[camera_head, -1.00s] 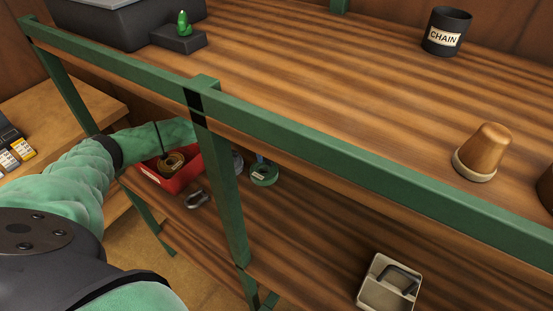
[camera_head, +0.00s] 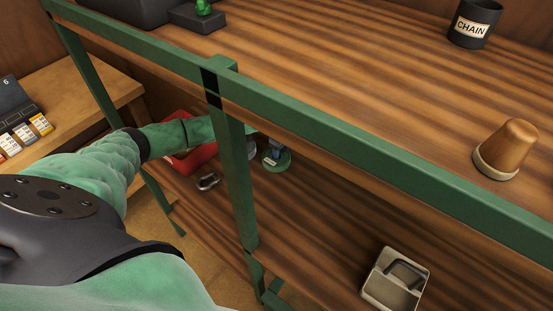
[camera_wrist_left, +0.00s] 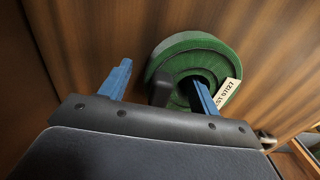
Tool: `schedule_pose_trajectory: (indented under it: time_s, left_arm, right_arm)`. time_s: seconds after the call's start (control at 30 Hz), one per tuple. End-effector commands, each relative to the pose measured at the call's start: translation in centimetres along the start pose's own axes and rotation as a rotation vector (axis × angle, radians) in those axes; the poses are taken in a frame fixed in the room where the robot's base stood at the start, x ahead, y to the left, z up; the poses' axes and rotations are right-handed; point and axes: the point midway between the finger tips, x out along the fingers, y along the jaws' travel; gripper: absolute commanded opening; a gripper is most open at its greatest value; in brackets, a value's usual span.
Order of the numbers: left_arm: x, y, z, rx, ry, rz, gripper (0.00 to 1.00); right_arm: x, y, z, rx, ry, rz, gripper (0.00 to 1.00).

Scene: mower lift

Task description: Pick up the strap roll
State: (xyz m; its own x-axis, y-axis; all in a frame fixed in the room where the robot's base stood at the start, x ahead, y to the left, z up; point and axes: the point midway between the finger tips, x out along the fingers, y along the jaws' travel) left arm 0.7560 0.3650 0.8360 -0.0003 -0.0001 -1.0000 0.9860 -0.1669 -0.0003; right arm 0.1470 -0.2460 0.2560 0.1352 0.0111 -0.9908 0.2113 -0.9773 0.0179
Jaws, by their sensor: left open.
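The strap roll (camera_head: 276,163) is a green ring lying on the lower shelf, just right of the green post. In the left wrist view the strap roll (camera_wrist_left: 222,52) shows its ridged outer side, its dark centre and a white tag (camera_wrist_left: 228,93). My left gripper (camera_wrist_left: 160,72) is open, with its two blue fingers apart. One finger lies over the roll's centre opening and the other is outside the ring; I cannot tell whether either touches. In the head view my left forearm reaches behind the post, and the gripper is mostly hidden.
The green post (camera_head: 233,170) and upper shelf rail (camera_head: 330,138) stand close to my arm. A red bin (camera_head: 199,157) is partly behind my forearm, with a metal shackle (camera_head: 208,181) nearby. A pale handled box (camera_head: 396,280) sits farther right on the lower shelf.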

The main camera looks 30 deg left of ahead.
Motion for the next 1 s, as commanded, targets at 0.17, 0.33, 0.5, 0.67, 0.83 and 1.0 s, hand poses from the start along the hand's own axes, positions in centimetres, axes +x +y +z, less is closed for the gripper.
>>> schedule_pose_trajectory:
  time_s: [0.17, 0.33, 0.5, 0.67, 0.83, 1.0]
  left_arm:
    - [-0.1, 0.0, 0.0, 0.0, 0.0, 0.001, 0.6]
    - [-0.1, 0.0, 0.0, 0.0, 0.0, 0.001, 0.27]
    - [-0.2, 0.1, 0.0, 0.0, 0.0, 0.001, 0.04]
    - [-0.2, 0.1, 0.0, 0.0, 0.0, 0.001, 0.04]
    - [-1.6, 0.1, 0.0, 0.001, 0.0, 0.003, 0.04]
    - [-4.6, 0.1, -0.1, 0.002, 0.001, 0.004, 0.04]
  right_arm:
    - [0.0, 0.0, -0.1, 0.0, 0.0, 0.0, 0.59]
    - [0.0, 0.0, -0.1, 0.0, 0.0, 0.0, 0.59]
    - [0.0, 0.0, -0.1, 0.0, 0.0, 0.0, 0.59]
    - [0.0, 0.0, -0.1, 0.0, 0.0, 0.0, 0.59]
    - [-0.3, 0.0, 0.1, 0.0, 0.002, 0.0, 0.59]
    - [-0.5, 0.1, 1.4, -0.001, -0.004, 0.0, 0.59]
